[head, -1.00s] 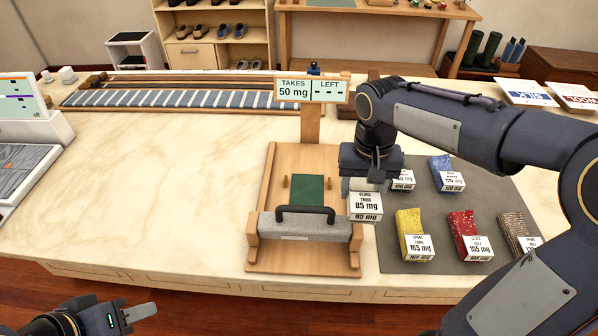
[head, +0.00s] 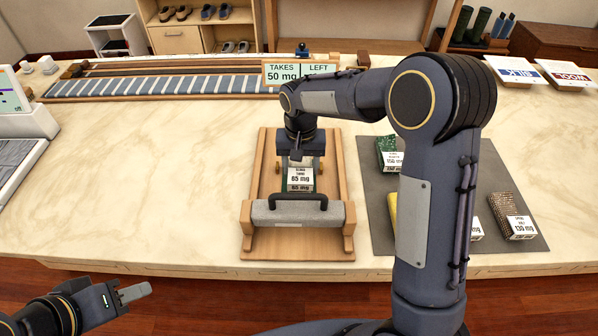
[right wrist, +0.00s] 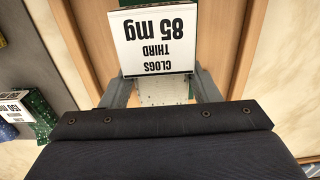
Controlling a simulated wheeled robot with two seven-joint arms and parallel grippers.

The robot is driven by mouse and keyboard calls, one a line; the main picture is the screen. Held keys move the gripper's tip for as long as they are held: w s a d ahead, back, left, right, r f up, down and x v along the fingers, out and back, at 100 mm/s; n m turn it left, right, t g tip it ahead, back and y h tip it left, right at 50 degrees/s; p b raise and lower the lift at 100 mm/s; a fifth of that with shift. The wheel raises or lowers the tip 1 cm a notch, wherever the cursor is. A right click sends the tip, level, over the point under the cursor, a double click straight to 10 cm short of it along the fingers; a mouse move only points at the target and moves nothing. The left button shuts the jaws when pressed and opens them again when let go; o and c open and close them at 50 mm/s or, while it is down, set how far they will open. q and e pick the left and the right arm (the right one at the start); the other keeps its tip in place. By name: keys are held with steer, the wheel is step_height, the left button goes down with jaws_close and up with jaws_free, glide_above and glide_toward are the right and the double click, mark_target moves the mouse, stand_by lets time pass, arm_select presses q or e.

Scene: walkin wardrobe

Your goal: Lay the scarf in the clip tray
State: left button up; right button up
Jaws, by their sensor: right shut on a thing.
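The scarf (head: 300,179), a small folded piece with a white label reading 85 mg, is held by my right gripper (head: 297,162) over the green pad of the wooden clip tray (head: 297,245). The right wrist view shows the label (right wrist: 155,40) between the two fingers (right wrist: 165,88), with pale speckled cloth below it. I cannot tell whether the scarf touches the pad. The tray's grey bar (head: 290,215) with a dark handle lies across its front. My left gripper (head: 132,293) is low at the left, away from the counter; its jaw opening is unclear.
A grey mat (head: 378,215) to the right holds several labelled folded pieces, some hidden by my arm. A striped rack (head: 160,88) stands behind. The counter's left middle is clear.

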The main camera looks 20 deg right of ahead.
steer(key=shift+w+a+f, duration=0.15)
steer(key=shift+f, duration=1.7)
steer(key=shift+f, duration=0.15)
steer(key=o, duration=1)
